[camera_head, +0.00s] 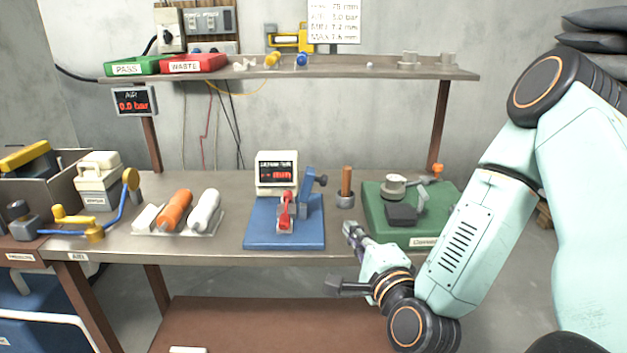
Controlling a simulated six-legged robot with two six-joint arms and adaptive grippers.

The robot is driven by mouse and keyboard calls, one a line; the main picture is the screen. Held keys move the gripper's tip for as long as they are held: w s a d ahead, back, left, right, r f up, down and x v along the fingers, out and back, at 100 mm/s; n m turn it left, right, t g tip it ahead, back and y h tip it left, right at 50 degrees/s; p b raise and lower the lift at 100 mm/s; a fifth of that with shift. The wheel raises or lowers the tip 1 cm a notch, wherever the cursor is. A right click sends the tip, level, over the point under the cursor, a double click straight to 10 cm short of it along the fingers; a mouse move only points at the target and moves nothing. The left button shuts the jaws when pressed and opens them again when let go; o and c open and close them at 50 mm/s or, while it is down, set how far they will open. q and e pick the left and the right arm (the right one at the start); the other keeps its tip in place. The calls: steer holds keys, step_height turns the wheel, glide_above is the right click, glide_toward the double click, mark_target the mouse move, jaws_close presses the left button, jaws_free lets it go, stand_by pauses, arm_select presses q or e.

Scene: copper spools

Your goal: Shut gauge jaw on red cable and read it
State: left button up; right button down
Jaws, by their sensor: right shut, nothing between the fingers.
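The gauge (277,172) stands on a blue base plate (262,238) in the middle of the bench. Its small display has red characters that look like dashes and "mm". A red part (286,212) sits at the front of the gauge; whether it is the red cable or part of the jaw, I cannot tell. A blue upright (308,188) with a dark knob stands to its right. My right gripper (349,256) is shut and empty at the bench's front edge, right of the blue plate and apart from it. My left gripper is not in view.
A green mat (425,242) with a spool and dark block lies right of the gauge. An orange-handled tool (346,182) stands between them. Orange and white rolls (175,212) lie left. Green PASS (132,67) and red WASTE (193,65) trays sit on the shelf.

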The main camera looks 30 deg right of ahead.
mark_target(325, 183)
steer(key=w+d+r+m+h+b, duration=0.1)
steer(key=w+r, duration=0.3)
steer(key=w, duration=0.7)
steer(key=shift+w+d+r+m+t, duration=0.15)
steer(key=shift+w+r+m+t, duration=0.1)
steer(key=shift+m+t, duration=0.2)
stand_by(0.4)
steer(key=shift+r, duration=0.15)
steer(key=shift+a+n, duration=0.2)
steer(key=shift+n, duration=0.05)
